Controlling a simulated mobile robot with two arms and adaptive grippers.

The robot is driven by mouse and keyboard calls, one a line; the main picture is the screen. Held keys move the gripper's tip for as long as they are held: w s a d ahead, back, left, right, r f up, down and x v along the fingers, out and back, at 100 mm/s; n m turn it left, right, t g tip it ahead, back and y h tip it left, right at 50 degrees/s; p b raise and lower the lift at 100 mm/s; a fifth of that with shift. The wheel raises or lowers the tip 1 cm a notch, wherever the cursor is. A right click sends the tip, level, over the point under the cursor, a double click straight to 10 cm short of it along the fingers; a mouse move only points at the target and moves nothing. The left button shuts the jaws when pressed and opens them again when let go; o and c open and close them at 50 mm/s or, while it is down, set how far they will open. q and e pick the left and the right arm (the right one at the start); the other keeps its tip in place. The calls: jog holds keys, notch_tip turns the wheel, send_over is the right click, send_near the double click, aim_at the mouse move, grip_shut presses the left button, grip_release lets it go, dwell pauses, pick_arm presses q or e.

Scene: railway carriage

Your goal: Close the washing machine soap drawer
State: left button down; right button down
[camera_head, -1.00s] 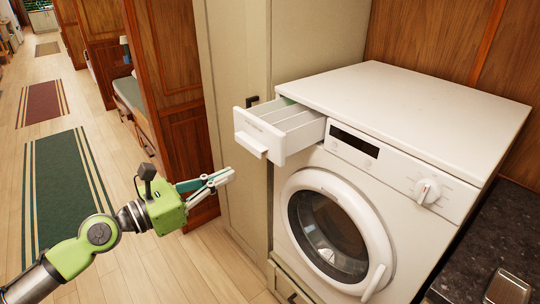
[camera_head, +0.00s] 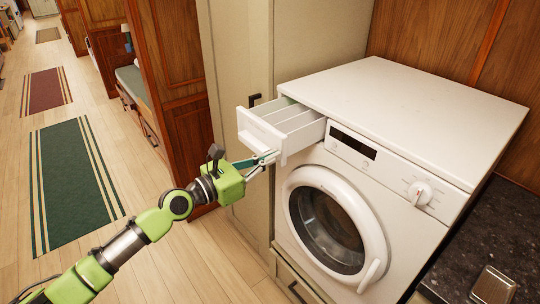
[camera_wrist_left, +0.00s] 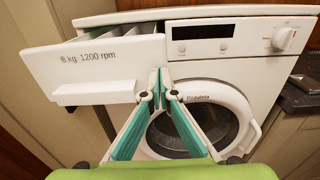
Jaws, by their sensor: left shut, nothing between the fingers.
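The white soap drawer (camera_head: 262,130) is pulled out of the upper left of the washing machine (camera_head: 410,110). Its compartments show from above. In the left wrist view the drawer front (camera_wrist_left: 95,72) is at the upper left, with a handle ledge low on it. My left gripper (camera_head: 268,158) is shut and empty, at the lower right part of the drawer front. In the left wrist view its fingertips (camera_wrist_left: 158,84) are by the drawer's right edge; I cannot tell whether they touch it. My right gripper is not in view.
The round door (camera_head: 335,220) of the machine is closed, below the drawer. A tall beige cabinet (camera_head: 240,60) stands left of the machine. A dark counter (camera_head: 490,245) is at the right. The wooden floor (camera_head: 200,265) at the left is open, with rugs.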

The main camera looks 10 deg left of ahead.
aim_at(305, 140)
pick_arm(q)
jog(key=shift+w, duration=0.1)
jog(key=p+x, duration=0.1)
jog(key=x, duration=1.1)
jog(key=shift+d, duration=0.15)
jog(key=shift+p, duration=0.3)
